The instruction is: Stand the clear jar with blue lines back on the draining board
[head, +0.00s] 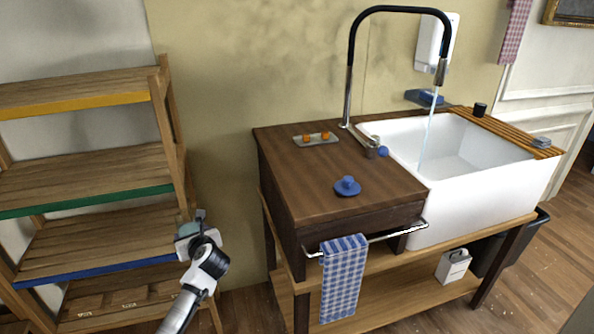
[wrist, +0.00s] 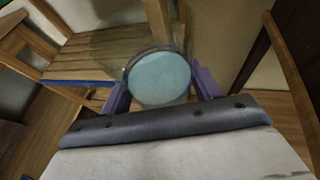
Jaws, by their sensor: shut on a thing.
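My gripper (head: 193,237) is raised in front of the shelf rack, left of the wooden counter. It is shut on a clear jar, whose round pale-blue end (wrist: 160,78) faces the wrist camera between two purple fingers. In the head view the jar (head: 186,230) is a small pale teal shape, partly hidden by the gripper. The slatted wooden draining board (head: 505,132) lies along the far and right side of the white sink (head: 485,195), well away from my gripper.
A dark cup (head: 479,109) and a grey item (head: 541,142) stand on the draining board. The counter (head: 300,175) holds a blue lid (head: 347,186) and a tray with orange things (head: 316,139). The tap (head: 350,85) is running. A checked towel (head: 342,275) hangs on the front rail.

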